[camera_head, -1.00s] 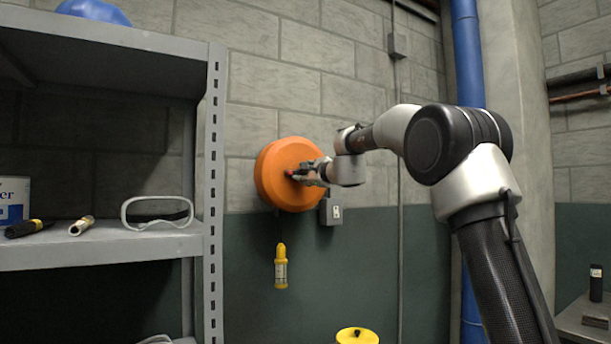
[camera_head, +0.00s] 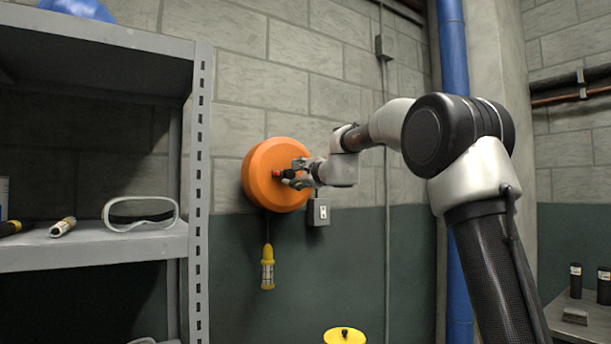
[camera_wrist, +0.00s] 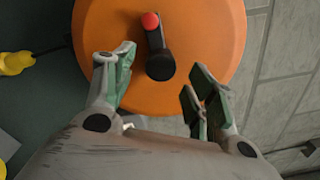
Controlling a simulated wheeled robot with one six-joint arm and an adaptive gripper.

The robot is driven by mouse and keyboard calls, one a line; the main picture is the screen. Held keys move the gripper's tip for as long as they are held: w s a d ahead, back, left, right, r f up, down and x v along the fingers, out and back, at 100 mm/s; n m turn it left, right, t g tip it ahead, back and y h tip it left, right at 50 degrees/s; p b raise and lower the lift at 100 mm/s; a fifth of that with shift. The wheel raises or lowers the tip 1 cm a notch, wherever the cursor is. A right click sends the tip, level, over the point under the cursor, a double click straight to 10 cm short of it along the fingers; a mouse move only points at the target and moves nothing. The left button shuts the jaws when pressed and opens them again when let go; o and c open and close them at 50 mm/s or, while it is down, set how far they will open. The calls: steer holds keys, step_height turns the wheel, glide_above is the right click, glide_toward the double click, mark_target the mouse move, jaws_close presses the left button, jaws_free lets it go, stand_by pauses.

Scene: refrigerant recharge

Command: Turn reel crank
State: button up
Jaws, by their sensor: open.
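The orange reel (camera_head: 268,180) is a round drum mounted on the wall, right of the shelf. Its crank is a short black arm (camera_wrist: 158,58) with a red knob (camera_wrist: 150,21); in the wrist view the knob is at the top of the arm. In the head view the red knob (camera_head: 276,174) shows at the reel's face. My gripper (camera_head: 292,177) is in front of the reel's right part. In the wrist view my gripper (camera_wrist: 158,88) has its fingers spread, with the crank's black end just beyond and between them. Nothing is held.
A yellow hand lamp (camera_head: 267,268) hangs on a cord below the reel. A grey outlet box (camera_head: 318,212) is on the wall close under my gripper. A grey metal shelf (camera_head: 198,200) with goggles (camera_head: 140,213) stands at left. A yellow-topped container (camera_head: 344,336) is below.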

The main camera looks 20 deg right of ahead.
steer(key=v, duration=0.9)
steer(key=shift+s, duration=0.15)
